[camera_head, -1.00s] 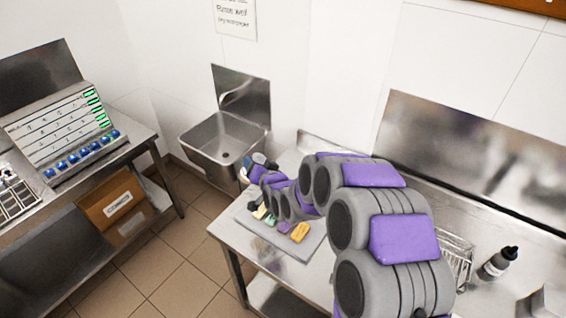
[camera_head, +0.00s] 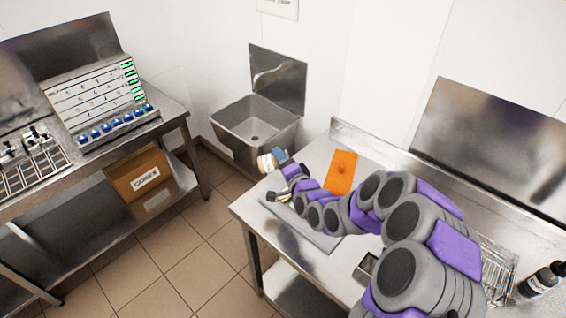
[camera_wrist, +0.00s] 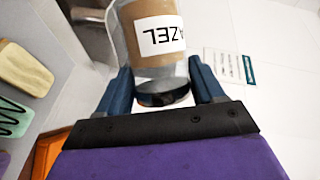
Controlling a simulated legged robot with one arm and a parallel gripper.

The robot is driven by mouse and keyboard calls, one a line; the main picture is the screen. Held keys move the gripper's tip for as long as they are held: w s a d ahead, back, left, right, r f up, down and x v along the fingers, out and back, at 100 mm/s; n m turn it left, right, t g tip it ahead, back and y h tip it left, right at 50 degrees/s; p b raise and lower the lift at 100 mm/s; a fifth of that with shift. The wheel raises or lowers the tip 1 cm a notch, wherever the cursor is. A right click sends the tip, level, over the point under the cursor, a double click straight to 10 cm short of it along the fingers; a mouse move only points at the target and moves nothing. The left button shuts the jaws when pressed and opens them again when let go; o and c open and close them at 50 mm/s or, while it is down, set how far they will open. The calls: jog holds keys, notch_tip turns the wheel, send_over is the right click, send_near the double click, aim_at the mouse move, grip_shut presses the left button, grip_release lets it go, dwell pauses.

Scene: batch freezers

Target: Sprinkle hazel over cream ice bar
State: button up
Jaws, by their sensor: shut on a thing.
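My gripper (camera_head: 279,160) is shut on the hazel jar, a clear jar (camera_head: 265,162) with brown contents. In the wrist view the jar (camera_wrist: 158,35) sits between my blue fingers (camera_wrist: 160,85), its "AZEL" label upside down and its dark end toward my palm. A cream-coloured bar (camera_wrist: 25,68) shows at the left of the wrist view, beside a green bar with dark drizzle (camera_wrist: 12,118). In the head view my arm hides most of the bars. No falling sprinkles are visible.
An orange mat (camera_head: 341,172) lies on the steel table behind my arm. A sink (camera_head: 255,125) stands beyond the table. A wire basket (camera_head: 495,262) and dark bottle (camera_head: 543,280) are at right. A box (camera_head: 140,180) is under the left bench.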

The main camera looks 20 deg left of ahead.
notch_tip(320, 180, down, 7)
jog(key=m+b, duration=0.2)
jog(key=m+t+y+b, duration=0.1)
jog(key=m+b, duration=0.1)
jog(key=b, duration=0.1)
jog(key=shift+f+m+y, duration=0.1)
jog(key=shift+m+y, duration=0.2)
jog(key=m+b, duration=0.1)
jog(key=b, duration=0.2)
jog(key=m+b, duration=0.1)
jog(key=b, duration=0.2)
jog(key=shift+f+m+t, duration=0.3)
jog(key=shift+f+t, duration=0.1)
jog(key=m+b, duration=0.2)
jog(key=shift+f+t+y+b, duration=0.1)
jog(key=shift+t+y+b, duration=0.3)
jog(key=shift+d, duration=0.15)
jog(key=shift+r, duration=0.9)
jog(key=shift+f, duration=0.85)
